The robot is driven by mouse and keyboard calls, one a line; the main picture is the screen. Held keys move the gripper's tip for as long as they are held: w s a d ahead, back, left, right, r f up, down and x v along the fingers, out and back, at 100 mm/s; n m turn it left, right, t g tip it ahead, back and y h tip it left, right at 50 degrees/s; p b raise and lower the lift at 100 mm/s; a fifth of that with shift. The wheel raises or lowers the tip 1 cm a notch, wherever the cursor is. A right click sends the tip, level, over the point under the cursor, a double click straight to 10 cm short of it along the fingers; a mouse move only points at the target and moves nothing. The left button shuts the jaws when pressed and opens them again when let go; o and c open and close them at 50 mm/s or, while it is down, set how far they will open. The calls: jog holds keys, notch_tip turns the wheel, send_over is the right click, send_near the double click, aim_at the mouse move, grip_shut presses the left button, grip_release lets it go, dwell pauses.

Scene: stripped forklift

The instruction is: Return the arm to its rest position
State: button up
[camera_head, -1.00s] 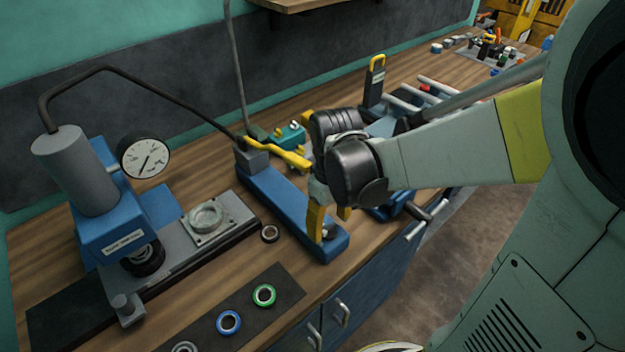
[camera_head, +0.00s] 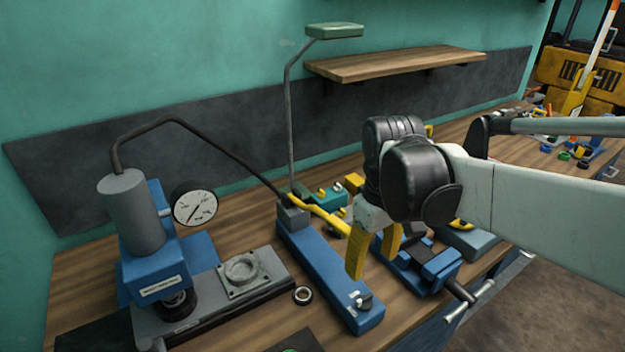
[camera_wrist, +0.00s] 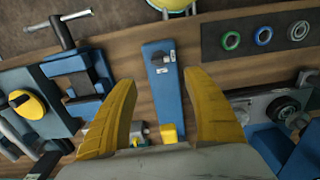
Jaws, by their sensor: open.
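My gripper (camera_head: 373,252) has yellow fingers and hangs over the workbench, pointing down. In the wrist view its two fingers (camera_wrist: 161,105) are spread apart with nothing between them. Below and beyond them lies the blue hand pump (camera_wrist: 165,90), apart from the fingers. In the head view the blue pump body (camera_head: 322,272) runs just left of my gripper, with its yellow lever (camera_head: 318,215) partly hidden behind the gripper. My pale arm comes in from the right side of the head view.
A blue press (camera_head: 150,235) with a gauge (camera_head: 194,206) stands at left. A blue vise (camera_head: 425,268) sits right of my gripper. A lamp (camera_head: 335,32) and a wooden shelf (camera_head: 395,63) rise behind. Rings (camera_wrist: 231,40) lie on a dark mat in the wrist view.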

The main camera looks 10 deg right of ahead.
jog(key=shift+s+a+r+m+t, duration=0.1)
jog(key=shift+s+a+m+t, duration=0.5)
jog(key=shift+t, duration=0.55)
jog(key=shift+s+a+r+m+t, duration=0.1)
jog(key=shift+s+a+m+t, duration=0.45)
jog(key=shift+t, duration=0.65)
jog(key=shift+s+a+m+t, duration=0.35)
jog(key=shift+s+m+t, duration=0.4)
jog(key=shift+t, duration=0.4)
